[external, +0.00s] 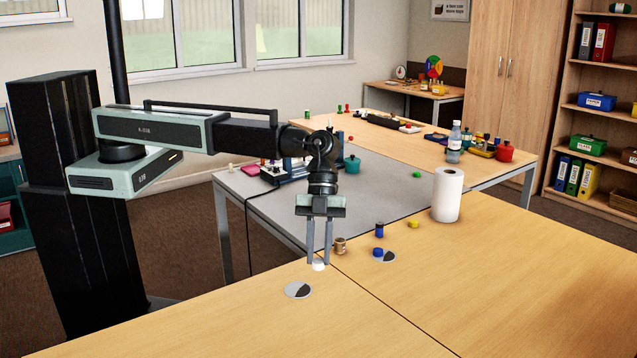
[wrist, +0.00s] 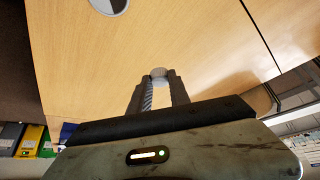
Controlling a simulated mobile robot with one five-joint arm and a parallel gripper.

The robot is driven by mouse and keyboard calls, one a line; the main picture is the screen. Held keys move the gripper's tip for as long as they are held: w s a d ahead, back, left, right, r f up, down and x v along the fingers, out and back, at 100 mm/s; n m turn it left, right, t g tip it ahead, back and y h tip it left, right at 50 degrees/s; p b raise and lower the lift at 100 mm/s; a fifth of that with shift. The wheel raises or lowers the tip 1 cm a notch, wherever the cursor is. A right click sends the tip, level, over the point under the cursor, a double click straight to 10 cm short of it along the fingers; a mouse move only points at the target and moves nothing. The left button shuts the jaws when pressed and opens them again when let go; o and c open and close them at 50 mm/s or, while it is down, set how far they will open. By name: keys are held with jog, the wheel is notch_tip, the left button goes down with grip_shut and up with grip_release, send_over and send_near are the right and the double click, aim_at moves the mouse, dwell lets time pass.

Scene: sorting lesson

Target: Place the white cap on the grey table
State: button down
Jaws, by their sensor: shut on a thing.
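The white cap (external: 318,265) is between the fingertips of my gripper (external: 319,258), low over the near wooden table. In the wrist view the cap (wrist: 159,73) shows pale between the tips of my gripper (wrist: 158,84), which is shut on it. I cannot tell whether the cap touches the wood. The grey table (external: 395,192) stands behind the wooden tables, to the right of and beyond my gripper.
A grey-and-black disc (external: 297,290) lies in front of my gripper. A brown mug (external: 340,245), blue pieces (external: 379,231), a yellow piece (external: 413,224) and a paper roll (external: 447,195) stand to the right. A teal pot (external: 352,164) is on the grey table, whose middle is clear.

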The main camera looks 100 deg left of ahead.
jog(key=shift+a+n+t, duration=0.15)
jog(key=shift+n+t, duration=0.25)
jog(key=shift+n, duration=0.5)
jog(key=w+a+f+n+t+y+b, duration=0.1)
jog(key=a+n+t+y, duration=0.15)
jog(key=n, duration=0.35)
jog(key=w+a+f+n+t+y, duration=0.1)
jog(key=w+a+n+t+y, duration=0.15)
jog(key=n, duration=0.35)
jog(key=s+f+n+b, duration=0.1)
jog(key=d+f+n+y+b, duration=0.1)
jog(key=f+n+b, duration=0.1)
jog(key=s+d+f+n+b, duration=0.1)
jog(key=b, duration=0.1)
jog(key=shift+s+f+n+y, duration=0.2)
jog(key=shift+s+n+y, duration=0.1)
jog(key=shift+s, duration=0.05)
jog(key=shift+m, duration=0.5)
jog(key=d, duration=0.1)
jog(key=s+d+f+b, duration=0.1)
jog(key=d, duration=0.1)
jog(key=s+d, duration=0.1)
jog(key=shift+s+d+f+b, duration=0.1)
jog(key=shift+d+f+b, duration=0.1)
jog(key=shift+b, duration=0.2)
jog(key=b, duration=0.1)
send_over(371, 334)
jog(key=shift+f, duration=0.65)
